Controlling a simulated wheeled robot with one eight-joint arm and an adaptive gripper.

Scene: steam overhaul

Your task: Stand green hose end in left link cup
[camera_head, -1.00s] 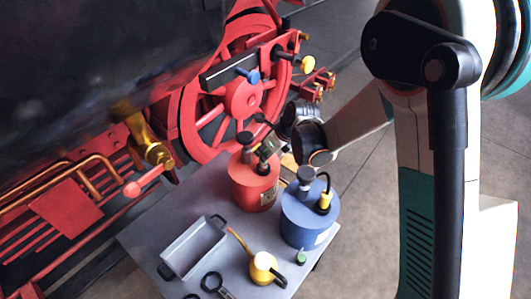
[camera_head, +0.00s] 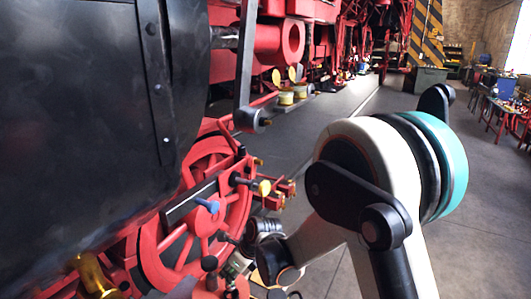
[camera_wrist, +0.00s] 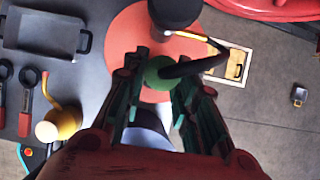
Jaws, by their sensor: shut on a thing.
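My gripper (camera_wrist: 159,82) is shut on the green hose end (camera_wrist: 158,74) in the wrist view. A black hose curves from it to the right. In the head view my gripper (camera_head: 237,267) is low, beneath the wheel; the hose end cannot be made out there. On the black link bar (camera_head: 190,204) in front of the red wheel are a blue-ended fitting (camera_head: 208,205) and a yellow-ended one (camera_head: 263,188). Which is the left link cup I cannot tell.
The dark boiler (camera_head: 90,120) fills the head view's left. Open floor (camera_head: 330,150) lies right of the wheel.

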